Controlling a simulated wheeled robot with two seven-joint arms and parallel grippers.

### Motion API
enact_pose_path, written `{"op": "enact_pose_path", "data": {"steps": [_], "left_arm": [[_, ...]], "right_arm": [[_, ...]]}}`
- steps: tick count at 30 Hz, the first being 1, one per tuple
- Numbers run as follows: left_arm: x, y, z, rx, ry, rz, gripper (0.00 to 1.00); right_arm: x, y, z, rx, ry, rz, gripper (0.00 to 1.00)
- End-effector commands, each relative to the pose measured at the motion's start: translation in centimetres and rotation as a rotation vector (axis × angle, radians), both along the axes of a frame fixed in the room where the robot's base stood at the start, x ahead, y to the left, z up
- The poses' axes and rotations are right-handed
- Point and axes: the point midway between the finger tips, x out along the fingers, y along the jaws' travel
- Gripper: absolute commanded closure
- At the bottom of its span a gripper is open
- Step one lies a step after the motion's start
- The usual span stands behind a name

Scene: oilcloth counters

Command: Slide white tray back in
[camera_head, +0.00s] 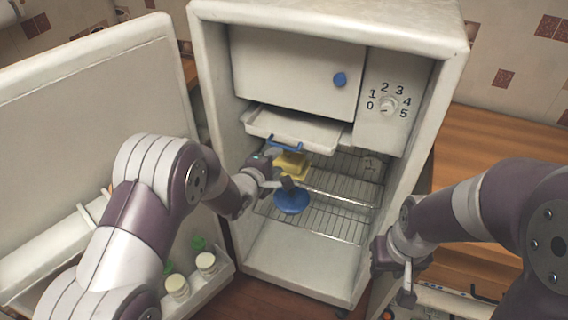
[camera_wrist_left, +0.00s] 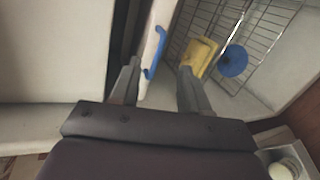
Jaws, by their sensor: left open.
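The white tray (camera_head: 315,132) sits under the freezer box inside the open fridge, with its front sticking out. Its blue handle (camera_head: 285,144) is on the front edge. My left gripper (camera_head: 279,168) is open just in front of and below the handle. In the left wrist view, the tray's white edge (camera_wrist_left: 157,28) and the blue handle (camera_wrist_left: 154,57) show between the spread fingers (camera_wrist_left: 160,68); I cannot tell whether they touch. My right gripper (camera_head: 400,285) hangs at the lower right, away from the fridge; its fingers are unclear.
A yellow block (camera_head: 293,162) and a blue round dish (camera_head: 291,202) are on the wire shelves below the tray. The fridge door (camera_head: 90,110) stands open at left, with white-lidded jars (camera_head: 205,262) in its lower rack. A wooden counter (camera_head: 500,130) lies at right.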

Motion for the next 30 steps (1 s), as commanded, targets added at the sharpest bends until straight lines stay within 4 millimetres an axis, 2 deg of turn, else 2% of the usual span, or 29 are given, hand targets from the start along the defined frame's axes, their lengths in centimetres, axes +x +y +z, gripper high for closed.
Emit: {"op": "enact_pose_path", "data": {"steps": [6,10,15,22,23,24,27,29,30], "left_arm": [[4.6,-2.0,-1.8,0.002,0.002,0.000,0.54],[6.5,-2.8,-2.6,0.003,0.002,0.001,0.54],[7.7,-3.3,-3.0,0.003,0.002,0.001,0.54],[7.8,-3.4,-3.1,0.003,0.001,0.001,0.54],[7.8,-3.3,-3.1,0.003,0.001,0.001,0.58],[7.8,-3.3,-3.1,0.003,0.002,0.001,0.71],[7.8,-3.3,-3.1,0.003,0.002,0.001,1.00],[7.8,-3.3,-3.1,0.003,0.002,0.001,1.00],[7.8,-3.3,-3.1,0.004,0.002,0.002,0.87]], "right_arm": [[0.0,0.0,0.5,0.000,0.001,0.000,0.63],[0.0,0.0,0.7,0.000,0.001,0.000,0.63],[0.0,0.0,0.7,0.000,0.001,0.000,0.63],[0.0,0.0,0.7,0.000,0.001,0.000,0.63],[0.0,0.0,0.7,0.000,0.001,0.000,0.63],[0.0,0.0,0.7,0.000,0.001,0.000,0.63],[0.0,0.0,0.7,0.000,0.001,0.000,0.63],[0.0,0.0,0.7,0.000,0.001,0.000,0.63],[0.0,0.0,0.7,0.000,0.001,0.000,0.63]]}}
